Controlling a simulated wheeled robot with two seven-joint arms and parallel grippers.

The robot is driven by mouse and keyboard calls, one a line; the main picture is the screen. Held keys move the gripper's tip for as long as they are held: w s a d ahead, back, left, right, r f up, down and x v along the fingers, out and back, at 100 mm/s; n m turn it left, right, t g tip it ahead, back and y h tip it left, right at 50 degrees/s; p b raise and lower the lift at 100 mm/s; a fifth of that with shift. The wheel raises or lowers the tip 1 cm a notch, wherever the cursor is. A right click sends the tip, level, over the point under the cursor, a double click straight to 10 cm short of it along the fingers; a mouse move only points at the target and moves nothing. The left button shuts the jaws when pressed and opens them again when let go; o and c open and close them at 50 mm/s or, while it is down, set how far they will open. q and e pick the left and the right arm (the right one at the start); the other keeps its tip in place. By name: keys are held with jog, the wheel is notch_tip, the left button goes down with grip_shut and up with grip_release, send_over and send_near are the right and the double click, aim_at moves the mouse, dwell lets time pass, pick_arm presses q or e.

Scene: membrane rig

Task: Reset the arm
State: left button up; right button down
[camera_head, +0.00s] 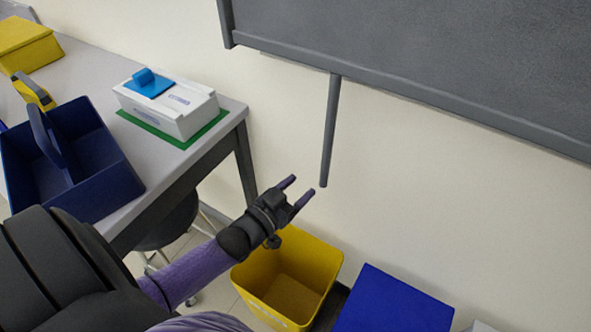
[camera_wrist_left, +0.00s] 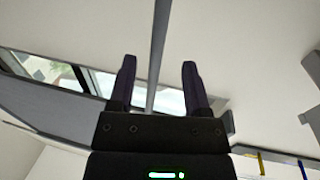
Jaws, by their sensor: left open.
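My left gripper (camera_head: 297,190) is open and empty, held in the air to the right of the grey table (camera_head: 215,150) and above a yellow bin (camera_head: 290,270). My purple left forearm reaches up to it from the lower left. In the left wrist view the two dark fingers of the left gripper (camera_wrist_left: 158,85) stand apart with nothing held between them. A thin grey bar shows behind the gap between them. My right gripper is not in view.
On the table stand a white box with a blue handle (camera_head: 165,105) on a green mat, a dark blue divided caddy (camera_head: 95,165) and yellow boxes (camera_head: 25,45). A grey post (camera_head: 330,130) hangs from the dark board (camera_head: 420,60) near the gripper. A blue-topped object (camera_head: 395,303) is low right.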

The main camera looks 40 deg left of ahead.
pick_arm(q)
jog(key=shift+s, duration=0.3)
jog(key=shift+f, duration=0.15)
jog(key=s+f+g+y, duration=0.1)
jog(key=s+f+g, duration=0.4)
jog(key=f, duration=0.4)
jog(key=s+f+g+y, duration=0.1)
jog(key=s+f+g, duration=0.2)
jog(key=s+f, duration=0.55)
jog(key=s+d+f+g, duration=0.1)
jog(key=s+f+g, duration=0.2)
jog(key=s, duration=0.4)
jog(key=s+d+f+g, duration=0.2)
jog(key=s+f+g, duration=0.1)
jog(key=s, duration=0.4)
jog(key=s+d+f+m+g, duration=0.1)
jog(key=s+d+f+g, duration=0.1)
jog(key=s+f, duration=0.3)
jog(key=s+g, duration=0.1)
jog(key=s, duration=0.2)
jog(key=shift+d+f+y, duration=0.15)
jog(key=shift+d+y, duration=0.05)
jog(key=shift+y, duration=0.2)
